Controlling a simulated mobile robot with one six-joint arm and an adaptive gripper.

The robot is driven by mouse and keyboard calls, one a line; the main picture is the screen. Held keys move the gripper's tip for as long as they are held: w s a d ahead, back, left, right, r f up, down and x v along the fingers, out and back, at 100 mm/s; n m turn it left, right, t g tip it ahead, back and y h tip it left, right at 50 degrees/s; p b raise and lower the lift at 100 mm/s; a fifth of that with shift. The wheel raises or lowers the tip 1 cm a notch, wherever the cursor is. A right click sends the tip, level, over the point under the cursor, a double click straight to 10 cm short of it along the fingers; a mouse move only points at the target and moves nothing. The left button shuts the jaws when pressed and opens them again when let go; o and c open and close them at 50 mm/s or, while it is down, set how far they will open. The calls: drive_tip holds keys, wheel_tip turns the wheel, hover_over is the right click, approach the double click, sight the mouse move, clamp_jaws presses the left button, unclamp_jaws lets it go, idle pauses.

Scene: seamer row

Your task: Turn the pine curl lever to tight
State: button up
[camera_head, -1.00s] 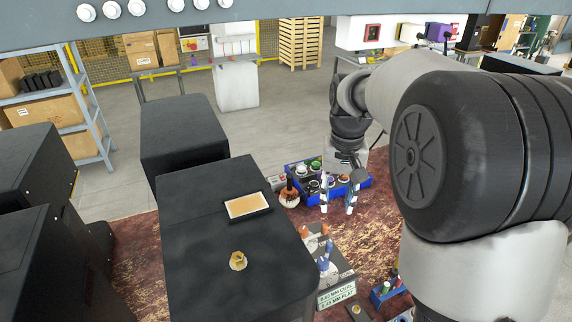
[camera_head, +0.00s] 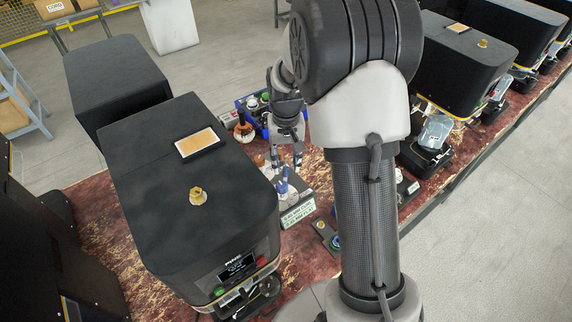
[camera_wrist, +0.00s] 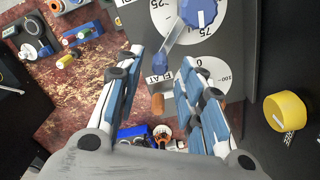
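The black seamer marked PINE (camera_head: 200,230) stands left of my arm. Beside it is a grey control block (camera_head: 296,196) with blue and orange handles and a label reading CURL and FLAT. An orange handle (camera_wrist: 158,103) is by a second dial. I cannot tell which lever is curl. My gripper (camera_wrist: 158,62) is open, its fingertips either side of the blue grip; contact is unclear. It also shows above the block (camera_head: 284,160).
A blue tray (camera_head: 252,104) with small parts and a copper-coloured item (camera_head: 243,130) lie behind the block. More seamers (camera_head: 460,60) line the right. Bare floor (camera_head: 510,190) is at right.

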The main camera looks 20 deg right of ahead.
sight(285, 178)
drive_tip(key=shift+f, duration=1.15)
drive_tip(key=shift+c, duration=0.5)
clamp_jaws()
